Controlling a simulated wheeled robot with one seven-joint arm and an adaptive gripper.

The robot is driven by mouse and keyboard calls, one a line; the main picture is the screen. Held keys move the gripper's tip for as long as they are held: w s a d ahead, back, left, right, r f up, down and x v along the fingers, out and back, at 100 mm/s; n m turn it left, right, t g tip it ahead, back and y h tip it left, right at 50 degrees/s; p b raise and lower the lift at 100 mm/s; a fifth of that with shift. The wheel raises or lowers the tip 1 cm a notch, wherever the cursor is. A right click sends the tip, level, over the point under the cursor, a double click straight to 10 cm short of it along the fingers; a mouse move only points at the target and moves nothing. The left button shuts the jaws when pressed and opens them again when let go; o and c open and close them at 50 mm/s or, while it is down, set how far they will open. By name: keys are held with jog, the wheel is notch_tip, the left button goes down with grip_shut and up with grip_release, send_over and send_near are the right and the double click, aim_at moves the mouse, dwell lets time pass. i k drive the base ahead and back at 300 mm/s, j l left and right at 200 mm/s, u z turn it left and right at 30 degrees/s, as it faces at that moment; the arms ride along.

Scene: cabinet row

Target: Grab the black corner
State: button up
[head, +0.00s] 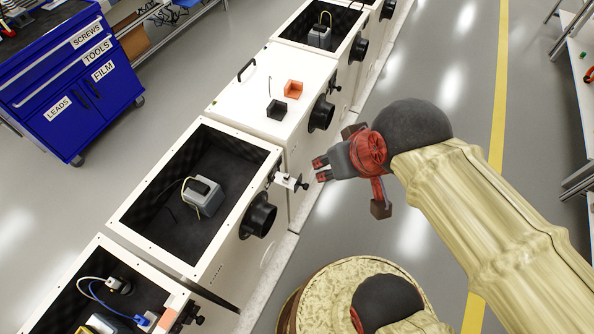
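The black corner (276,109) is a small dark block-like piece lying on the white closed lid (250,93) of a cabinet in the row. An orange corner (293,89) lies close by, above and to its right, with a small gap between them. My gripper (321,169) is to the right of the cabinet row, below and to the right of the black corner and well apart from it. Its two red-tipped fingers point left and are spread apart, with nothing between them. No part of the black corner is hidden by my arm.
An open cabinet (158,213) with a grey device (203,197) stands nearer; more open cabinets lie at both ends of the row. A black round port (321,114) and a white bracket (289,181) stick out near my gripper. A black handle (246,70) rises from the lid.

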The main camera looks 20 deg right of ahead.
aim_at(277, 110)
jog(key=i+l+u, duration=0.25)
jog(key=u, duration=0.15)
jog(key=i+l+u, duration=0.25)
jog(key=u, duration=0.2)
